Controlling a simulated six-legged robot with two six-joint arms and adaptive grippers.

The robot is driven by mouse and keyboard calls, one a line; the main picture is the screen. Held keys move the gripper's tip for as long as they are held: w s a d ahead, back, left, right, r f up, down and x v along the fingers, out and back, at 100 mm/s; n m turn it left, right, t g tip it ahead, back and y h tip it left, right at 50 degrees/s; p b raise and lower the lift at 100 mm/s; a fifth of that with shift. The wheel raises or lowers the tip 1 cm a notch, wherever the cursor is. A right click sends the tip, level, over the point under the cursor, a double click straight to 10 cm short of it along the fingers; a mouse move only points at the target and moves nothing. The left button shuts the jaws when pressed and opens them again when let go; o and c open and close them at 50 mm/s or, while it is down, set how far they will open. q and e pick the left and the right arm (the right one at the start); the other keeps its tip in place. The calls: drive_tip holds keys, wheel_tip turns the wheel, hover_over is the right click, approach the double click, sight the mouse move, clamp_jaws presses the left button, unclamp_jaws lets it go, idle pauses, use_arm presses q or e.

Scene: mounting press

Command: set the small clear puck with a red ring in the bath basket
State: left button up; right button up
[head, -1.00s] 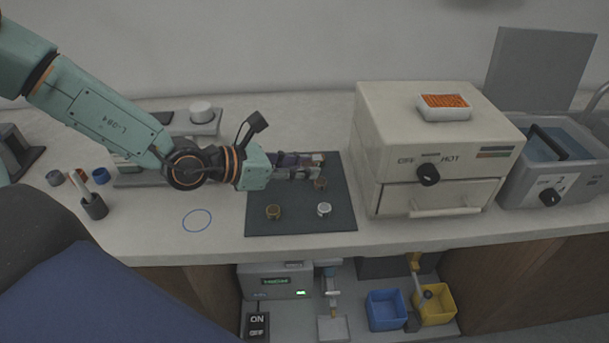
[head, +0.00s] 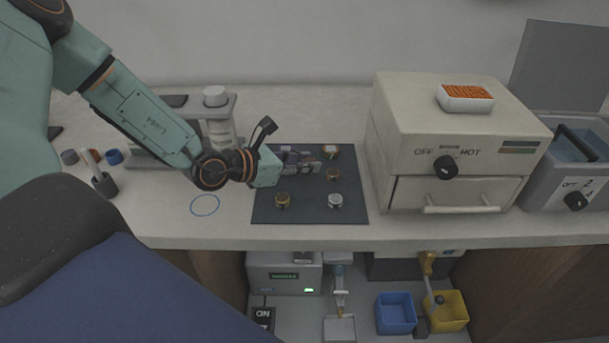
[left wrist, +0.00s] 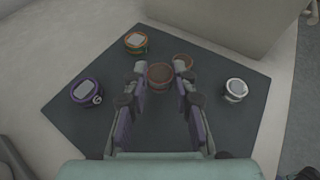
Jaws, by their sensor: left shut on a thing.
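My left gripper (head: 318,155) is over the rear part of the dark mat, its fingers pointing right. In the left wrist view its fingertips close on a small puck (left wrist: 161,76) with a dull reddish-brown ring. Whether it is clear of the mat I cannot tell. A second puck with a reddish ring (left wrist: 183,61) sits just beyond; it also shows in the head view (head: 333,174). The grey bath (head: 562,190) stands at the far right, with a black handle (head: 577,142) in it; its basket is mostly hidden. My right gripper is not in view.
Other pucks stand on the mat (head: 310,212): silver (head: 335,201), gold-brown (head: 283,201), orange-green (left wrist: 136,42) and purple (left wrist: 86,92). The cream press box (head: 455,130), with a white tray (head: 465,98) on top, stands between mat and bath.

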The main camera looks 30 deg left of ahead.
use_arm(q)
wheel_tip(320, 180, down, 3)
drive_tip(key=shift+r+b, duration=0.1)
drive_tip(key=shift+b, duration=0.4)
drive_tip(key=shift+w+d, duration=0.1)
drive_tip(key=shift+w, duration=0.1)
drive_tip(key=shift+s, duration=0.25)
drive_tip(key=o, duration=0.6)
drive_tip(key=shift+c, duration=0.2)
drive_tip(key=o, duration=0.4)
drive_tip(key=shift+w+f, duration=0.15)
drive_tip(key=shift+f, duration=0.05)
drive_tip(key=shift+r, duration=0.1)
